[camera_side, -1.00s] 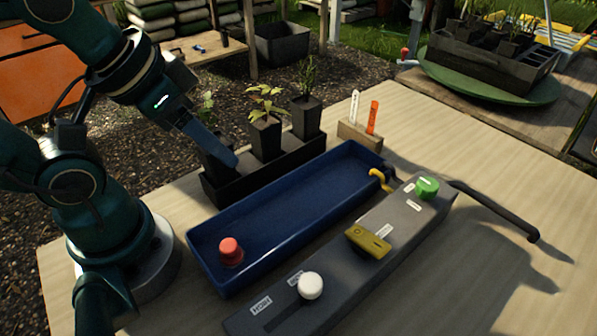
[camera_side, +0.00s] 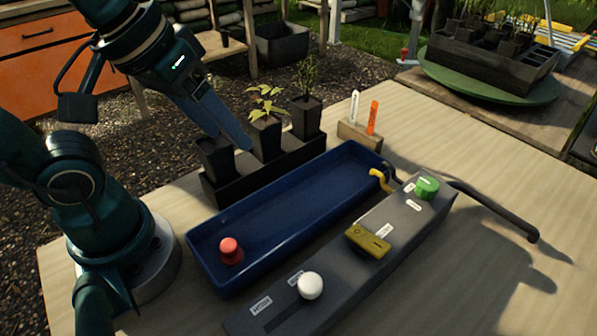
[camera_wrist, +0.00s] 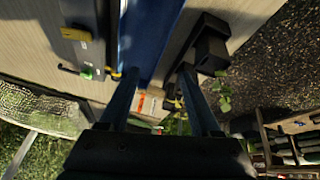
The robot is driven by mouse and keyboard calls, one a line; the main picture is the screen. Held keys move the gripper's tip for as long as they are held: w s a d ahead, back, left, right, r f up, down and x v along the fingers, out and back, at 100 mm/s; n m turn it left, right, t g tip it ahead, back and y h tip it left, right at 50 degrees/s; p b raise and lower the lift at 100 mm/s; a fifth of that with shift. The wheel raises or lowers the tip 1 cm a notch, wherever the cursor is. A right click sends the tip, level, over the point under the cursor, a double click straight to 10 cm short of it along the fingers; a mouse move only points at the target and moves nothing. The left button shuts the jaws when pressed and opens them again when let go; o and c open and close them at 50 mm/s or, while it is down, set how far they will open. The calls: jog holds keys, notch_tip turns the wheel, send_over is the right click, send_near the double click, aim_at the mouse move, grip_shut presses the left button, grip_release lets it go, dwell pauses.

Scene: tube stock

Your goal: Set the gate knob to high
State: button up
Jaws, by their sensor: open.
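A grey control box (camera_side: 335,285) lies along the front of the table. A white round knob (camera_side: 310,285) sits on its near-left part, at the right end of a dark slot. A label (camera_side: 261,305) at the slot's left end seems to read HIGH; another label beside the knob is partly hidden by it. The box also carries an olive lever (camera_side: 368,241) and a green knob (camera_side: 427,187). Which control is the gate knob is not legible. My gripper (camera_side: 246,146) is above the black pot tray, well away from the box. In the wrist view my gripper (camera_wrist: 158,75) is open and empty.
A blue trough (camera_side: 290,215) with a red knob (camera_side: 231,250) lies behind the box. A yellow spout (camera_side: 380,180) hangs over its far end. Potted plants stand in a black tray (camera_side: 228,195) behind it. The table's right side is mostly clear.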

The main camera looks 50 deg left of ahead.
jog(key=w+d+r+g, duration=0.2)
jog(key=d, duration=0.3)
jog(key=m+g, duration=0.3)
send_over(310, 282)
jog(key=f, duration=0.5)
jog(key=shift+w+a+f, duration=0.1)
jog(key=shift+w+f, duration=0.15)
jog(key=shift+f, duration=0.1)
jog(key=shift+s+f, duration=0.3)
jog(key=shift+f, duration=2.45)
grip_shut()
jog(key=shift+r, duration=0.1)
